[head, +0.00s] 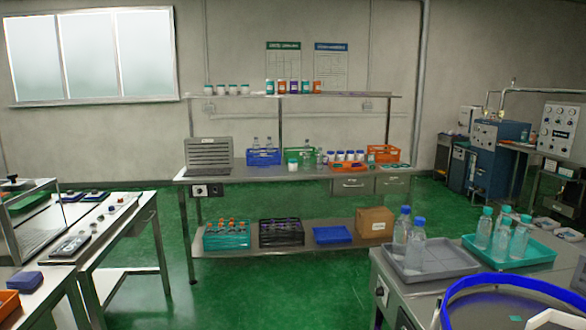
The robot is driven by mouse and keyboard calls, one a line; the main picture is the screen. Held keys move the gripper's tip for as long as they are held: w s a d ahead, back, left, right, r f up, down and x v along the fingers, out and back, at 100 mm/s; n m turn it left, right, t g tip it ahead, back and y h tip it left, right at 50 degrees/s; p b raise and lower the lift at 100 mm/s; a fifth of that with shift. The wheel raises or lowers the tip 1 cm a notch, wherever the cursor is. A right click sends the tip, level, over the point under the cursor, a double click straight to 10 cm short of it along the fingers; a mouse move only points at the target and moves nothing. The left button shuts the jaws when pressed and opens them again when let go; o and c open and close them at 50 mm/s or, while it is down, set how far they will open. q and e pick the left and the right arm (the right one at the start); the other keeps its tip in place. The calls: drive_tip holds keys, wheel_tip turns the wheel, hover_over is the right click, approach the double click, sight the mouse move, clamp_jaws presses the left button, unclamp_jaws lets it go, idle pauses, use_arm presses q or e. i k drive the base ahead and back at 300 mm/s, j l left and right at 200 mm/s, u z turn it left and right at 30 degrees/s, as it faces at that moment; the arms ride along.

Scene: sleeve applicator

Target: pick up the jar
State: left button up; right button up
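Several jar-like containers are in the head view, and I cannot tell which one the task means. A white jar with a teal lid (293,165) stands alone on the far workbench (250,176), in front of a green crate. Several small white jars with dark blue lids (340,156) stand in a row in or behind an orange tray to its right. Small white jars with dark lids (233,89) and a row of coloured jars (282,87) stand on the shelf above. Neither of my grippers is in view.
Blue crate (263,157) and orange crate (384,154) stand on the far bench. A side bench (110,220) is at left. Grey tray (440,262) and teal tray (530,250) with clear bottles are at front right. Green floor (240,290) between the benches is open.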

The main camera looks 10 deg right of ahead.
sight(292, 164)
drive_tip(key=i+u, duration=0.1)
drive_tip(key=i, duration=0.4)
drive_tip(key=i+z, duration=0.1)
drive_tip(key=i, duration=1)
drive_tip(key=i+z, duration=0.1)
drive_tip(key=i, duration=1)
drive_tip(key=i+j, duration=0.25)
drive_tip(key=i, duration=0.8)
drive_tip(key=i+l+z, duration=0.15)
drive_tip(key=i, duration=0.65)
drive_tip(key=i+l+z, duration=0.2)
drive_tip(key=i, duration=0.6)
drive_tip(key=i+u, duration=0.1)
drive_tip(key=u, duration=0.15)
